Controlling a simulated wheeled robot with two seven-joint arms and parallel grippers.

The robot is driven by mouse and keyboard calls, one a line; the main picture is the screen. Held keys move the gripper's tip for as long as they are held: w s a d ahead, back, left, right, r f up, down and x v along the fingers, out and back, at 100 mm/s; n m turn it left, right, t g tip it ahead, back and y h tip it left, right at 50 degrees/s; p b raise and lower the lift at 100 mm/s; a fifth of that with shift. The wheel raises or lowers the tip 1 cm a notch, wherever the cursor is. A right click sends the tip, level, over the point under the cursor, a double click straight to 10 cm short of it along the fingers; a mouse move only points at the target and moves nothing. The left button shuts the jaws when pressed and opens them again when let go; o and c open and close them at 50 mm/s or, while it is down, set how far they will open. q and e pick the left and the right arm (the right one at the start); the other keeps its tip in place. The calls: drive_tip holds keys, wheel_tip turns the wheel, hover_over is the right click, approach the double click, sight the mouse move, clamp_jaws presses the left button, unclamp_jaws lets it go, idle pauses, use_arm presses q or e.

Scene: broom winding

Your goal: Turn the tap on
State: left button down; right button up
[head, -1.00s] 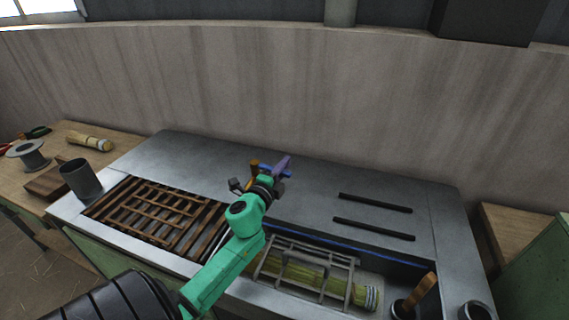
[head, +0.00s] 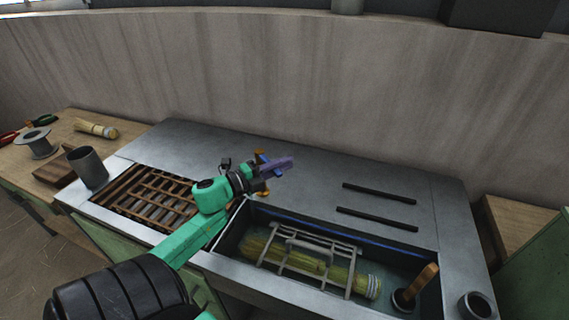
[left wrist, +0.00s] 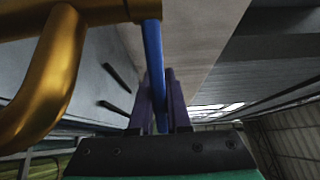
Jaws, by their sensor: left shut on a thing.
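The tap is brass with a blue lever. In the head view its brass body (head: 261,188) shows behind and below my left gripper (head: 290,161), at the back left of the sink. In the left wrist view the curved brass pipe (left wrist: 55,70) fills the left side. The blue lever (left wrist: 153,60) runs down between the purple fingers of my left gripper (left wrist: 160,100), which are shut on it. In the head view the fingers point right and hide much of the lever. I cannot tell whether water runs. My right gripper is not in view.
The sink (head: 228,243) holds a straw bundle (head: 290,258) under a metal rack (head: 352,270), and a wooden-handled tool (head: 415,285). A slatted wooden grid (head: 150,198) lies left. A grey cup (head: 87,167) stands beyond it. Two black bars (head: 378,194) lie on the counter.

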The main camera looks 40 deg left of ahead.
use_arm(q)
drive_tip(key=shift+f, duration=0.15)
drive_tip(key=c, duration=0.9)
unclamp_jaws()
drive_tip(key=shift+s, duration=0.15)
drive_tip(key=b+v, duration=0.2)
drive_tip(key=v, duration=1.2)
drive_tip(key=shift+s, duration=0.2)
drive_tip(key=shift+c, duration=0.2)
